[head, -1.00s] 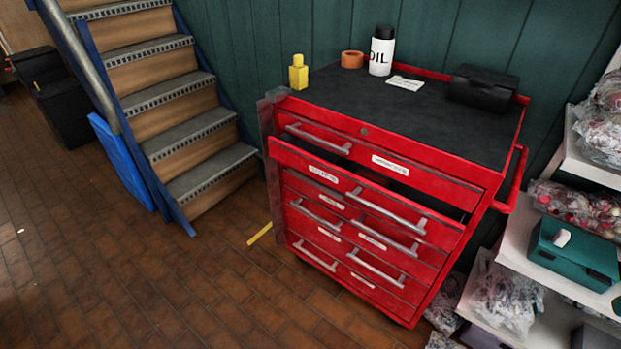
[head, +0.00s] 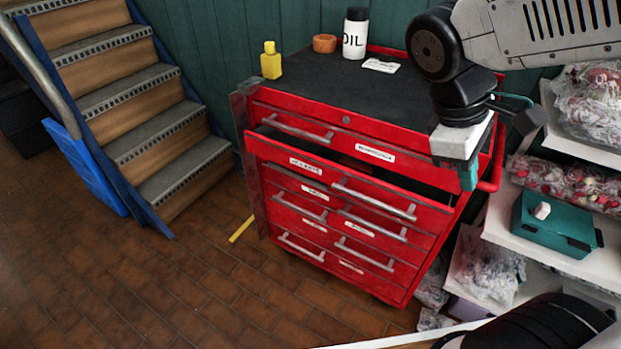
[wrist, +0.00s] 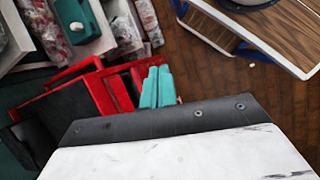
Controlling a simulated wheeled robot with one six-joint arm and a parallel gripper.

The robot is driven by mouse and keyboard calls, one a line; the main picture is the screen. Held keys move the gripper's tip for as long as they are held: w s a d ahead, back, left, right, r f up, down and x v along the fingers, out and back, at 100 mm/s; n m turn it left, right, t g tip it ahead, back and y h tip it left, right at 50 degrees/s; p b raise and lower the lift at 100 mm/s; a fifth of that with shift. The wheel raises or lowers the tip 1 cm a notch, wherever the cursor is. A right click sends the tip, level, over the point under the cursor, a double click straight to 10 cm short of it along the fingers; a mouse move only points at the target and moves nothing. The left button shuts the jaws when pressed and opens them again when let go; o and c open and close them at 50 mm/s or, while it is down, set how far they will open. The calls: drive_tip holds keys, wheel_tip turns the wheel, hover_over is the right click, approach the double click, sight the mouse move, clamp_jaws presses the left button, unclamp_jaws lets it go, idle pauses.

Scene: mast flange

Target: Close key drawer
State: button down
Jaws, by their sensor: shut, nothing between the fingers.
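A red tool cabinet (head: 281,115) with a black top stands against the green wall. One wide drawer (head: 270,151), just below the top drawer, is pulled out. It has a white label on its front, too small to read surely, and a grey bar handle (head: 374,200). A dark gap shows above its front edge. The other drawers look shut. My gripper (head: 468,180) has teal fingertips held together, empty, near the cabinet's right front corner. In the head view it overlaps the open drawer's right end; contact cannot be told. The fingertips also show in the wrist view (wrist: 157,86), beside the red cabinet.
A yellow bottle (head: 271,61), an orange roll (head: 325,43) and an oil bottle (head: 355,34) stand on the cabinet. Shelves with bagged goods and a teal box (head: 553,228) are close on the right. Stairs (head: 140,110) rise at left. The brick floor in front is mostly clear.

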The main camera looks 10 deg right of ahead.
drive_tip(key=w+a+f+n+t+h, duration=0.2)
drive_tip(key=w+a+f+n+h, duration=0.35)
drive_tip(key=w+n, duration=0.35)
drive_tip(key=w+a+f+n+t+h, duration=0.3)
drive_tip(key=w+a+f+n+h, duration=0.25)
drive_tip(key=n, duration=0.55)
drive_tip(key=n+t+y, duration=0.4)
drive_tip(key=n+t, duration=0.7)
drive_tip(key=n, duration=0.7)
approach(320, 172)
drive_tip(key=x, duration=0.7)
drive_tip(key=shift+s+d, duration=0.1)
